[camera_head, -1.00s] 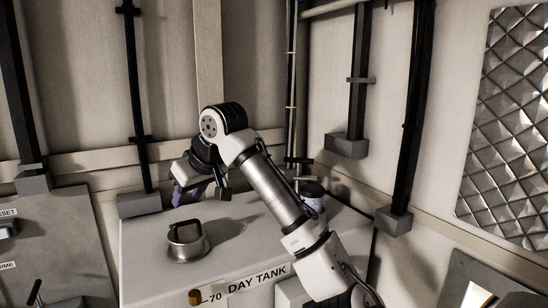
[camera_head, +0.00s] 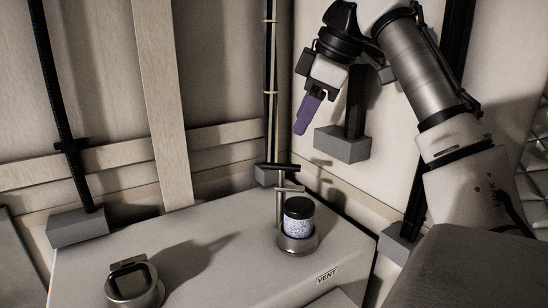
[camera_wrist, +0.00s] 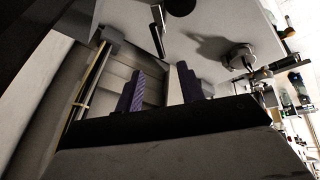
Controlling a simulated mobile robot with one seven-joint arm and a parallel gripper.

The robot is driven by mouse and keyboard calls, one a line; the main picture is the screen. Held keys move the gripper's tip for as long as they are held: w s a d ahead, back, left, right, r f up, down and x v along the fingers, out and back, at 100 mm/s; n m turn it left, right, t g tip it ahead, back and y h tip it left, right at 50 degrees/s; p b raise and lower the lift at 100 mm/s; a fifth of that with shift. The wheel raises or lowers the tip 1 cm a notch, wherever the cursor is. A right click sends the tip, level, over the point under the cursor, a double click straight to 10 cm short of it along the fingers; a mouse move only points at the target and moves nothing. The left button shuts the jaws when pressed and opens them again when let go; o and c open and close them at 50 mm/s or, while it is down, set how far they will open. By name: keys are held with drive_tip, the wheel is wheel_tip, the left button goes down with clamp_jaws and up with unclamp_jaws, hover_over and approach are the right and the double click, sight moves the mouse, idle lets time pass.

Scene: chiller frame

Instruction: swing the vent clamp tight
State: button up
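The vent is a short metal collar (camera_head: 298,243) on the tank top, with a speckled, black-capped jar (camera_head: 299,218) upright in it. The clamp (camera_head: 290,188) appears to be the T-shaped metal handle on a thin post just left of the jar; how tight it sits I cannot tell. My gripper (camera_head: 306,114) hangs above and slightly right of the jar, clear of it, its purple fingers pointing down. In the wrist view my gripper (camera_wrist: 160,88) shows its fingers apart with nothing between them. A dark bar, perhaps the handle, lies beyond them there.
A round metal cap (camera_head: 135,286) with a square loop stands at the tank's front left. A grey block (camera_head: 342,145) on a dark wall conduit is close behind my gripper. The tank top (camera_head: 215,235) between cap and vent is clear. A VENT label (camera_head: 327,275) marks the front.

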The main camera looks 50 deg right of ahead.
sight(281, 165)
drive_tip(key=x, duration=1.3)
drive_tip(key=shift+s+d, duration=0.1)
drive_tip(key=shift+d, duration=0.05)
drive_tip(key=shift+c, duration=0.5)
clamp_jaws()
